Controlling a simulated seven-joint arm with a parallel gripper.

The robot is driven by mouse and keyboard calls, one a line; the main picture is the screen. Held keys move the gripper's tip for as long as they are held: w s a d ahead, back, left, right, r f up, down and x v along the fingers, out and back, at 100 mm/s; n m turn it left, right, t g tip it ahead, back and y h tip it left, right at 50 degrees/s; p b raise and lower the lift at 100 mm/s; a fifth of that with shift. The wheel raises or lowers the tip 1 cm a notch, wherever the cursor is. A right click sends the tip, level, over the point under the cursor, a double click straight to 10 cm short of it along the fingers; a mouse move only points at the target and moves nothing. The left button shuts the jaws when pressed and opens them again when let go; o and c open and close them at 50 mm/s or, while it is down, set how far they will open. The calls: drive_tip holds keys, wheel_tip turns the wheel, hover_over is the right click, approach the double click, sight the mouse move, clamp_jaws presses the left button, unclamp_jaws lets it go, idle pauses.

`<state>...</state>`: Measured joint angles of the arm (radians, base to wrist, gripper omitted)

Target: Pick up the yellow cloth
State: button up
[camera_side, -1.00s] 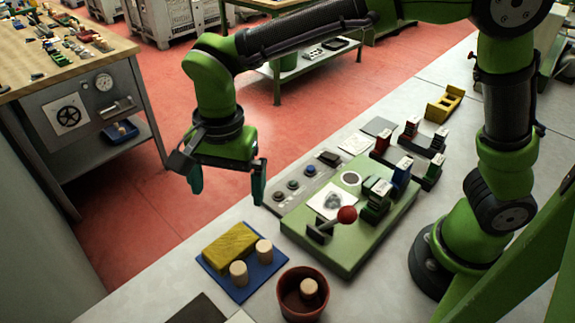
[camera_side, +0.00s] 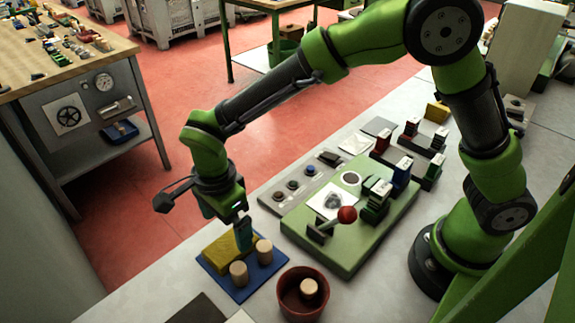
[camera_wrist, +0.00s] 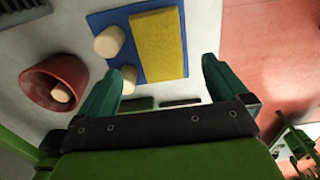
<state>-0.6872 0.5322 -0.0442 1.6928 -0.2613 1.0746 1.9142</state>
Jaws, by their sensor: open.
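The yellow cloth (camera_side: 226,249) is a folded, flat block lying on a blue mat (camera_side: 239,292) in the side view. In the wrist view the yellow cloth (camera_wrist: 158,45) lies ahead of the fingertips, between their lines of reach. My gripper (camera_side: 243,236) is over the right end of the cloth, partly hiding it in the side view. In the wrist view my gripper (camera_wrist: 160,78) has its two green fingers spread with nothing between them. Whether a finger touches the cloth, I cannot tell.
Two cork stoppers (camera_side: 238,273) (camera_side: 264,252) stand on the mat beside the cloth, close to the gripper. A red-brown pot (camera_side: 303,308) with a cork in it is to the right. A green board (camera_side: 350,248) with a red-knobbed lever (camera_side: 347,215) stands behind.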

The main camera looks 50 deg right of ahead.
sight(231, 244)
wheel_tip(231, 244, down, 6)
drive_tip(key=shift+d+r, duration=0.1)
idle(0.4)
